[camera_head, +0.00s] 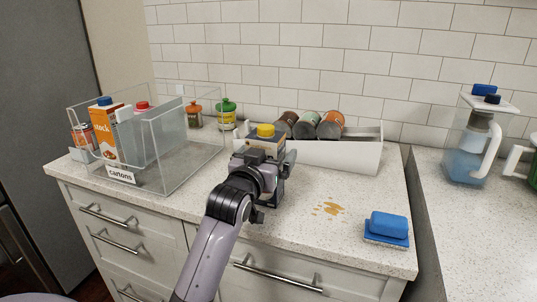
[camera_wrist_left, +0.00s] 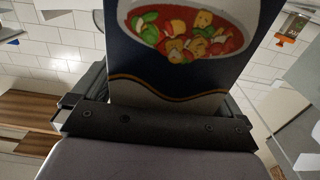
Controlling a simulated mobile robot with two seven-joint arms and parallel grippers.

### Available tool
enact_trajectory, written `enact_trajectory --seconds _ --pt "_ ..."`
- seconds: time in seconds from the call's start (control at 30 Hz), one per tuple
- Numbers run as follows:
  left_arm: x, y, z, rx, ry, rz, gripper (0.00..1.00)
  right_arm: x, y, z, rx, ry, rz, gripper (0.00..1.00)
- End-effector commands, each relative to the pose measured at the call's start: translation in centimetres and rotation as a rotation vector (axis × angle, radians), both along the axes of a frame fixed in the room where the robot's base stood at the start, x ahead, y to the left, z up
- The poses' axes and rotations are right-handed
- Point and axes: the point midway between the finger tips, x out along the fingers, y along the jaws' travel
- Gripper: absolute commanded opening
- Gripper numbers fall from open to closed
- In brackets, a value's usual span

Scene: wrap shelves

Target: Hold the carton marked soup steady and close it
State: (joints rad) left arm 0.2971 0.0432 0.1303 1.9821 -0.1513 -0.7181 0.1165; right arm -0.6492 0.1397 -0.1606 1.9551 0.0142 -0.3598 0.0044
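The soup carton (camera_head: 262,146) stands at the middle of the counter, mostly hidden behind my left gripper. A yellow cap (camera_head: 265,130) shows at its top; I cannot tell whether it is tight. In the left wrist view the carton (camera_wrist_left: 185,65) is dark blue and white with a picture of a bowl of food. My left gripper (camera_head: 276,172) is at the carton's near side, its fingers on either side of it with no clear gap. My right gripper is not in view.
A clear bin (camera_head: 163,175) labelled cartons holds an orange carton (camera_head: 104,130) and other packages at left. A white tray (camera_head: 350,157) with several cans stands behind. A brown spill (camera_head: 329,209) and a blue sponge (camera_head: 388,224) lie at right. Pitchers (camera_head: 468,140) stand far right.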

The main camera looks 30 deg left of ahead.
Motion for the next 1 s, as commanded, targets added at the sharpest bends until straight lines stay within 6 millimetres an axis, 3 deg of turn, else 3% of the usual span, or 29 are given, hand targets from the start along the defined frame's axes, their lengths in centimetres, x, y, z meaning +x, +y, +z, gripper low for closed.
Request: enact_trajectory --seconds 0.27,0.8,1.0 --pt "-0.8 -0.2 0.3 0.000 -0.001 -0.001 1.00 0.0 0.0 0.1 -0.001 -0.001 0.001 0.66" --pt "-9.1 -2.2 0.2 -0.001 0.002 -0.001 1.00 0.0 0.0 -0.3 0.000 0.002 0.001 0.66" --pt "-11.1 -2.7 0.2 0.001 0.000 -0.001 1.00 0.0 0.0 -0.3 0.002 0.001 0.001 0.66"
